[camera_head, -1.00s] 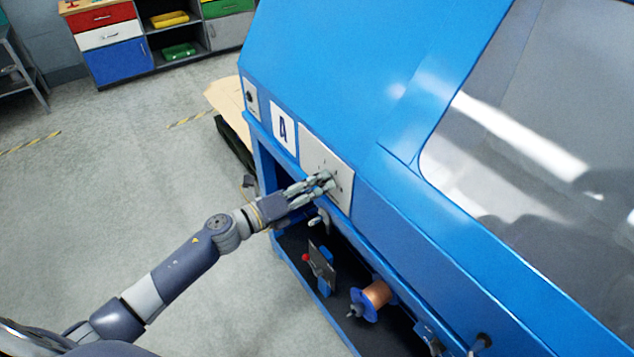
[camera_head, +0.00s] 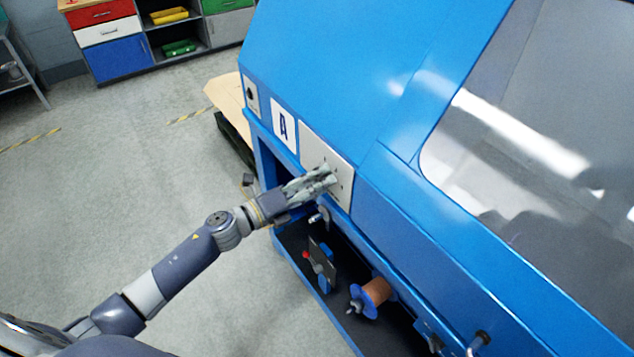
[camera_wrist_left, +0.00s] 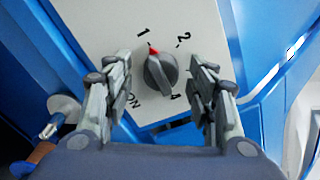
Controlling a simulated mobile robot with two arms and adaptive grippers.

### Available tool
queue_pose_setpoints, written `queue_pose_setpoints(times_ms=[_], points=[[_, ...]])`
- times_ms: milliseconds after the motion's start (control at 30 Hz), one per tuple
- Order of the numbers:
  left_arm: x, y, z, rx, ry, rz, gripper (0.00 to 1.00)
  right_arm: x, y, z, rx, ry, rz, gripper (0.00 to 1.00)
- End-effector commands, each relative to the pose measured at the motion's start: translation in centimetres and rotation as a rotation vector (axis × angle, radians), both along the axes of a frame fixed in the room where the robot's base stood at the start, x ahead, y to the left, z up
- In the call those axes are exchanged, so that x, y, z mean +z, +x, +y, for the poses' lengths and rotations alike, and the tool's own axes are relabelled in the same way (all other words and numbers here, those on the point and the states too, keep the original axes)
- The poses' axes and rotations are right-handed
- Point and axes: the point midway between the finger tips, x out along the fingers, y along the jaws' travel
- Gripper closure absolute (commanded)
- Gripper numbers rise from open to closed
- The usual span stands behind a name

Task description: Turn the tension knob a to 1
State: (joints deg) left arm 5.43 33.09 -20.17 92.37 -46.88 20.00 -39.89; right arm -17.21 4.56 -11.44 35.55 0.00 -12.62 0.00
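The grey tension knob (camera_wrist_left: 160,72) sits on a white panel (camera_wrist_left: 90,20). Its red pointer mark faces up and slightly left, roughly at the "1" label (camera_wrist_left: 143,33). Other labels, "2", "4" and "ON", surround it. My left gripper (camera_head: 326,177) is at the panel. In the left wrist view the gripper (camera_wrist_left: 162,82) is open, with one finger on each side of the knob and visible gaps between. My right gripper is not in view.
The blue machine (camera_head: 330,60) fills the right side, with a window on top. Below the panel is an open bay with a copper spool (camera_head: 376,292) and a red-tipped lever (camera_head: 306,255). Open floor lies left; a drawer cabinet (camera_head: 110,40) stands at the back.

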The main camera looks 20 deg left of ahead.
Motion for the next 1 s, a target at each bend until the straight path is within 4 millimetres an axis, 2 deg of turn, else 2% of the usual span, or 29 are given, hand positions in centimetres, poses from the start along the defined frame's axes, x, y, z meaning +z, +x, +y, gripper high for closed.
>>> queue_pose_setpoints(times_ms=[200, 333, 800, 1000], points=[[0.0, -0.1, 0.0, -0.002, 0.001, 0.001, 0.48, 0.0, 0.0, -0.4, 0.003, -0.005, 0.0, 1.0], [-0.1, -0.9, 0.6, -0.003, 0.001, 0.001, 0.48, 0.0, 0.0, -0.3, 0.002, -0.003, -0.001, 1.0], [-0.2, -7.6, 5.8, 0.0, 0.001, 0.003, 0.48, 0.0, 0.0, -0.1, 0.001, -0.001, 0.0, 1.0], [-0.1, -9.1, 7.1, 0.0, 0.001, 0.001, 0.48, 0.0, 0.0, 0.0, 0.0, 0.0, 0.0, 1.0]])
